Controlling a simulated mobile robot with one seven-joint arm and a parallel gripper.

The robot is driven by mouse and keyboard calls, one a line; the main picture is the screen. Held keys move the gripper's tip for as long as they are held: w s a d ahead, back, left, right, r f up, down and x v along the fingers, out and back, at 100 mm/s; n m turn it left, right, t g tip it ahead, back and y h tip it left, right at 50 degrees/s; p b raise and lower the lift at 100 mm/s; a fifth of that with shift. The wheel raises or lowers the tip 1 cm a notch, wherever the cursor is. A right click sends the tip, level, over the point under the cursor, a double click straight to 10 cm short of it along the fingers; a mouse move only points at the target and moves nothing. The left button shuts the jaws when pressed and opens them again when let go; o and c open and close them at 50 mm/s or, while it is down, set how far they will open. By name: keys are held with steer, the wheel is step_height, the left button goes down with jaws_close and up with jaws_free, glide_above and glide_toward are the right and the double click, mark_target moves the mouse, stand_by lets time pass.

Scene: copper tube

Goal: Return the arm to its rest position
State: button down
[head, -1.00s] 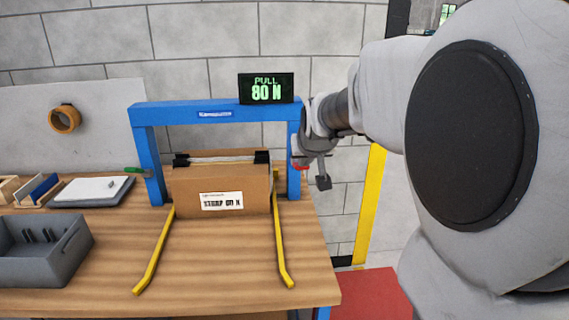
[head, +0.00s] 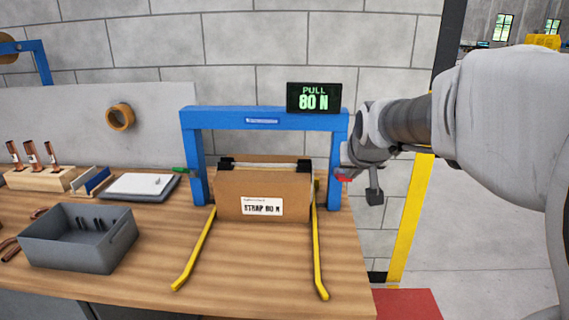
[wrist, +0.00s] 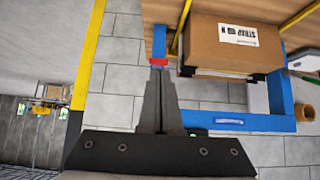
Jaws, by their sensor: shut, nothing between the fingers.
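My arm (head: 430,120) reaches in from the right in the head view, with its wrist end beside the right post of a blue frame (head: 196,160). In the wrist view my gripper (wrist: 158,72) is shut and empty, its two fingers together. Its tips appear close to a small red piece (wrist: 158,61) on the blue post; I cannot tell if they touch. A cardboard box (head: 235,190), labelled "STRAP 80 N", sits under the frame. A display (head: 314,97) on top reads "PULL 80 N".
Two yellow rails (head: 195,247) run forward from the box on the wooden bench (head: 270,285). A grey bin (head: 60,250), a white tablet (head: 140,185) and a wooden rack (head: 40,181) with copper tubes stand at left. Open floor (head: 480,255) lies right.

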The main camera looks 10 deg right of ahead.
steer(key=shift+s+a+r, duration=0.1)
steer(key=shift+a+r, duration=0.15)
steer(key=shift+r, duration=0.5)
steer(key=s+a+n+g+y+p, duration=0.1)
steer(key=s+a+p, duration=0.1)
steer(key=s+a, duration=0.2)
steer(key=s+a+n+g+p, duration=0.1)
steer(key=s+a, duration=0.3)
steer(key=s, duration=0.7)
steer(key=s+a+f+n+g+y+p, duration=0.1)
steer(key=s+a+p, duration=0.2)
steer(key=s+a, duration=0.2)
steer(key=s, duration=0.3)
steer(key=shift+s+y, duration=0.25)
steer(key=shift+y, duration=0.05)
steer(key=shift+r, duration=0.15)
